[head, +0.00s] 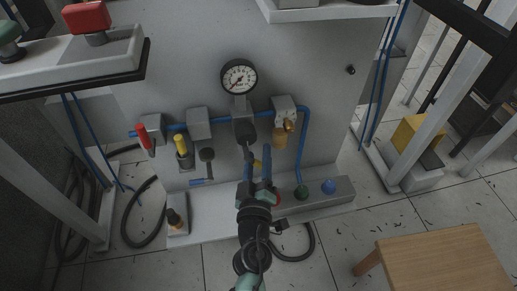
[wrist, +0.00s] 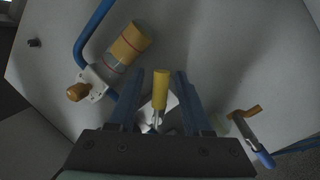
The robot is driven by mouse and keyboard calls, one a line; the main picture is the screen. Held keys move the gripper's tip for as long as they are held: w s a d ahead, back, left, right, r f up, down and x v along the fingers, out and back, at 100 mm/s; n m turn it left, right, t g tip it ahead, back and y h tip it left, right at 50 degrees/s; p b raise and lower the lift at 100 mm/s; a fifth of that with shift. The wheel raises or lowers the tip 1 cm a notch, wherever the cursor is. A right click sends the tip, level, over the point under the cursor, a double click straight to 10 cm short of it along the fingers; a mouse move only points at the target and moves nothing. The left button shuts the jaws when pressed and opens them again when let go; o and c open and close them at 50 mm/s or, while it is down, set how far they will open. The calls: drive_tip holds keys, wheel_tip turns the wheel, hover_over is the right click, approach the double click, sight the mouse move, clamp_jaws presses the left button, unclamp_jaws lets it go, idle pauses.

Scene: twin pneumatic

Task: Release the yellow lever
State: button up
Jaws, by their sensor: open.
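The yellow lever (wrist: 160,88) shows in the wrist view as a yellow grip on a thin metal stem. In the head view a small yellow part of it (head: 257,163) shows between my fingers, and the rest is hidden. My gripper (head: 257,158) is open in front of the panel, below the round gauge. In the wrist view my gripper (wrist: 157,82) has one blue finger on each side of the yellow grip, with a gap on both sides. I cannot tell how far the grip reaches in depth between the fingers.
A red-handled part (head: 142,137) and another yellow-handled part (head: 181,145) are on the panel to the left. The pressure gauge (head: 239,77) is above. A wooden stool (head: 440,262) stands at lower right.

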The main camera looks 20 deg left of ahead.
drive_tip(key=shift+x, duration=0.9)
clamp_jaws()
